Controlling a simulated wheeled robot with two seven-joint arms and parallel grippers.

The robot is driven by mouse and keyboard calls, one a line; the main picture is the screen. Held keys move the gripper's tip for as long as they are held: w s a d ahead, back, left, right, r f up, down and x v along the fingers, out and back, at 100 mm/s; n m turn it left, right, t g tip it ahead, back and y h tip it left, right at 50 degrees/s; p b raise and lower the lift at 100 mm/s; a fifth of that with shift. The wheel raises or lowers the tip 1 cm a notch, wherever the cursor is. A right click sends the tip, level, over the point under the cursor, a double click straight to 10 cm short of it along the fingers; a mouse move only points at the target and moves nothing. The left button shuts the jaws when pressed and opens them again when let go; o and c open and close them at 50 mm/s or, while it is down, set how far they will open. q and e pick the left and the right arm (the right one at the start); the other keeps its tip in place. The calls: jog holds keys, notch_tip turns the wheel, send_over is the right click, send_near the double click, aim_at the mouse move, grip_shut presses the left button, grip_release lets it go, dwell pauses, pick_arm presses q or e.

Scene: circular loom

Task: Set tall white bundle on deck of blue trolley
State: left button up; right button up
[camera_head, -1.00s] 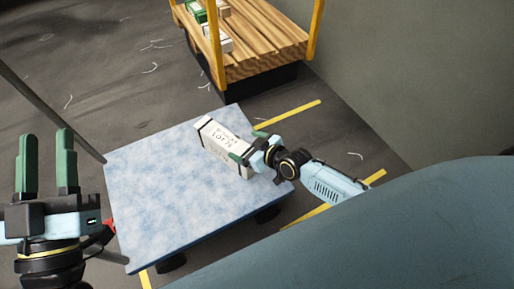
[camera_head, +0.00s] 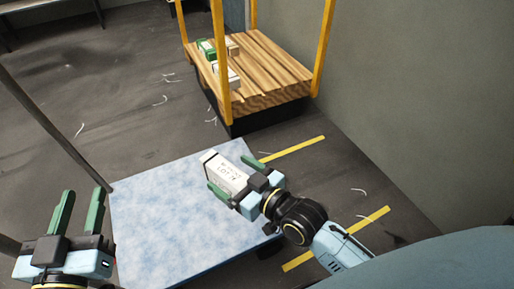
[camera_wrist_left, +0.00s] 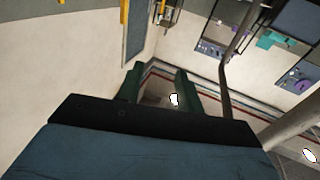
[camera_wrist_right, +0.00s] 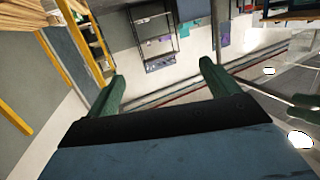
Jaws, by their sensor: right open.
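The white bundle (camera_head: 224,170), a long box with dark print on its side, shows over the far right part of the blue trolley's deck (camera_head: 160,220). Its lower end is hidden behind my right gripper (camera_head: 236,176). I cannot tell whether it stands or lies. My right gripper is open, its green fingers overlapping the bundle in the head view. In the right wrist view its fingers (camera_wrist_right: 165,85) are wide apart with nothing between them. My left gripper (camera_head: 78,212) is open and empty at the left of the head view; its fingers (camera_wrist_left: 158,85) also show in the left wrist view.
A wooden-decked trolley (camera_head: 270,65) with yellow posts stands beyond, carrying green and white boxes (camera_head: 215,58). A grey wall (camera_head: 400,100) runs along the right. The blue trolley's grey handle bar (camera_head: 50,125) rises at left. Much of the blue deck is bare.

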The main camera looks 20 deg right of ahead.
jog(key=s+d+r+m+t+h, duration=0.1)
jog(key=s+r, duration=0.2)
jog(key=r, duration=0.4)
jog(key=s+d+r+m+t, duration=0.1)
jog(key=s+d+r+t, duration=0.1)
jog(key=r, duration=0.5)
jog(key=shift+s+h, duration=0.4)
